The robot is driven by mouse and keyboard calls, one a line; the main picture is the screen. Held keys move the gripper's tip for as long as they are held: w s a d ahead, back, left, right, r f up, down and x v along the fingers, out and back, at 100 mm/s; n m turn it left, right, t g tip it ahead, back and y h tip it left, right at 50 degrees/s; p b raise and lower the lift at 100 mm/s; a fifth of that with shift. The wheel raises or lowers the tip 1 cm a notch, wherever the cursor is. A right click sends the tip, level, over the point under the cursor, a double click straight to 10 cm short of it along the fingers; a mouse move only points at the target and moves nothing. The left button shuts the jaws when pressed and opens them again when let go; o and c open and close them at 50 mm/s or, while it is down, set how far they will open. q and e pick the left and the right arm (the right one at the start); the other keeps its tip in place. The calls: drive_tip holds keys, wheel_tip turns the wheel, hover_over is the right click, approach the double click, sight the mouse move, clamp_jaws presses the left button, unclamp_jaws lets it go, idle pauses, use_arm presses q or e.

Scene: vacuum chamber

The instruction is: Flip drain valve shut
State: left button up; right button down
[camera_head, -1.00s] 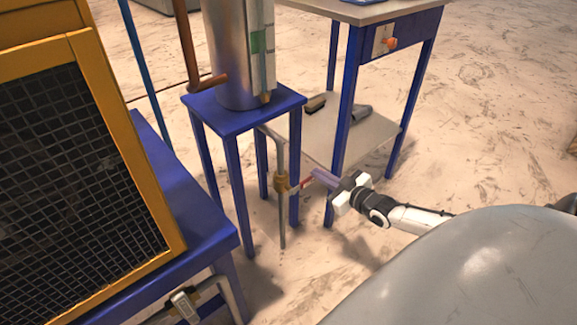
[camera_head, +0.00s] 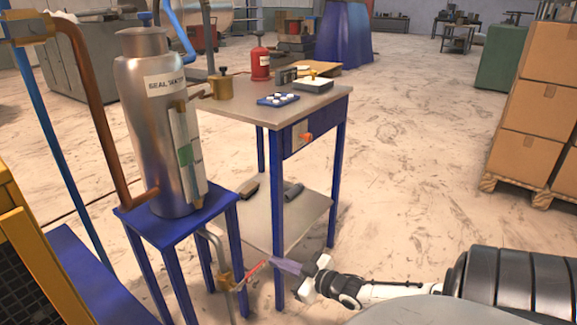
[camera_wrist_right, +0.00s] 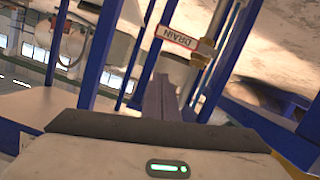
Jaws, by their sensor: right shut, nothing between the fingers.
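The drain valve has a brass body (camera_head: 225,281) on a thin pipe below the blue stand, at the bottom of the head view. Its red lever (camera_head: 252,272) sticks out sideways from the pipe toward my gripper. In the right wrist view the lever carries a red-edged white DRAIN label (camera_wrist_right: 179,38), beside the brass body (camera_wrist_right: 204,52). My right gripper (camera_head: 275,262) is shut and empty, its fingertips close to the lever's outer end; I cannot tell whether they touch. It also shows in the right wrist view (camera_wrist_right: 162,80). My left gripper is out of view.
The steel vessel (camera_head: 155,130) stands on the blue stand (camera_head: 160,227). A blue-legged bench (camera_head: 310,108) with a lower shelf (camera_head: 298,220) is close beside my right gripper. A yellow-framed mesh panel (camera_head: 28,250) is at left. Floor (camera_head: 400,190) is open to the right.

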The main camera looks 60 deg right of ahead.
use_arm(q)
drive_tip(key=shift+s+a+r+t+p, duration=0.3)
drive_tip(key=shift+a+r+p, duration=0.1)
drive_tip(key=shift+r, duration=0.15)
use_arm(e)
drive_tip(key=v, duration=0.3)
drive_tip(key=shift+s+r, duration=0.1)
drive_tip(key=shift+s, duration=0.2)
